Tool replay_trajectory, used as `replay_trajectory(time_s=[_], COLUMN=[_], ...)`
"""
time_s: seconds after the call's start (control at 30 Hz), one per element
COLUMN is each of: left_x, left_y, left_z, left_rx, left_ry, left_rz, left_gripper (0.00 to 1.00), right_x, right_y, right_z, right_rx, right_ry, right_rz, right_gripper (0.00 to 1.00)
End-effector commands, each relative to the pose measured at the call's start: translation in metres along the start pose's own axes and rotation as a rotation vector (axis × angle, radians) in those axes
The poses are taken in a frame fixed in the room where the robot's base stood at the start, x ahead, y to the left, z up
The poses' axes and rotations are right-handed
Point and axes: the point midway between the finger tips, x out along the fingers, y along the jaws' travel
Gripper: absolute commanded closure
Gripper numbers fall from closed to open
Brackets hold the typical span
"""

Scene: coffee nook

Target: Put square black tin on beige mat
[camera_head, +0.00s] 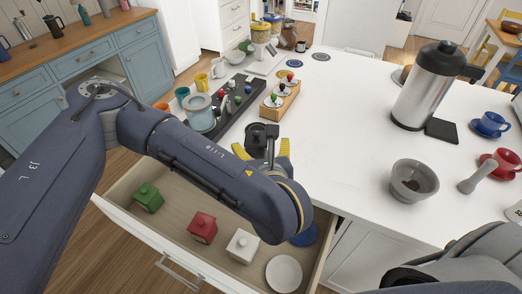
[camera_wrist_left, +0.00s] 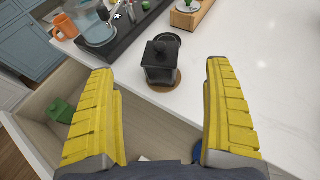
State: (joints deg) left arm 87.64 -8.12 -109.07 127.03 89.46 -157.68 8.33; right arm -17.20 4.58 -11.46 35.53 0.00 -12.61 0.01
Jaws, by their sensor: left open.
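The square black tin (camera_wrist_left: 160,72) with a round knob on its lid stands upright on the white counter. It also shows in the head view (camera_head: 256,132), partly behind my left arm. A round tan-brown mat (camera_wrist_left: 177,84) shows at its base, and the tin appears to stand on it. My left gripper (camera_head: 263,148) is open, with its yellow fingers (camera_wrist_left: 160,68) apart on either side of the tin and slightly short of it, touching nothing visible. Another round tan mat (camera_head: 295,63) lies farther back. I cannot tell for sure which is the beige one. My right gripper is out of view.
An open drawer below the counter edge holds green (camera_head: 148,197), red (camera_head: 202,227) and white (camera_head: 242,245) tins and a white plate (camera_head: 284,273). A black tray (camera_head: 238,108) and wooden rack (camera_head: 280,100) stand close behind the tin. The counter's middle is clear.

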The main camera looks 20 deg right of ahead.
Motion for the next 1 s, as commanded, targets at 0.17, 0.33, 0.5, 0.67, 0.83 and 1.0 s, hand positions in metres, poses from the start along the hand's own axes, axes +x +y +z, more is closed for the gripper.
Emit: replay_trajectory(time_s=[0.17,0.33,0.5,0.67,0.83,1.0], left_x=[-0.006,-0.007,-0.008,-0.007,-0.005,0.012], left_y=[0.001,0.001,0.001,0.001,0.003,0.013], left_z=[0.001,0.000,0.000,0.000,-0.002,-0.016], left_rx=[0.002,0.002,0.002,0.002,-0.034,-0.289], left_ry=[-0.003,-0.001,-0.002,-0.002,0.014,0.127], left_rz=[0.001,0.003,0.003,0.003,0.008,0.039], left_gripper=[0.14,0.14,0.14,0.04,0.00,0.00], right_x=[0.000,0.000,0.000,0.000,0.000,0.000], right_y=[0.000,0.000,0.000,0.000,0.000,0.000], right_z=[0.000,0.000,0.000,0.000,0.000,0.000], right_rx=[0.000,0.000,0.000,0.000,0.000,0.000], right_ry=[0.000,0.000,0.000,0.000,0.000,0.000], right_rz=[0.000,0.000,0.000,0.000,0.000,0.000], right_gripper=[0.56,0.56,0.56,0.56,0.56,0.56])
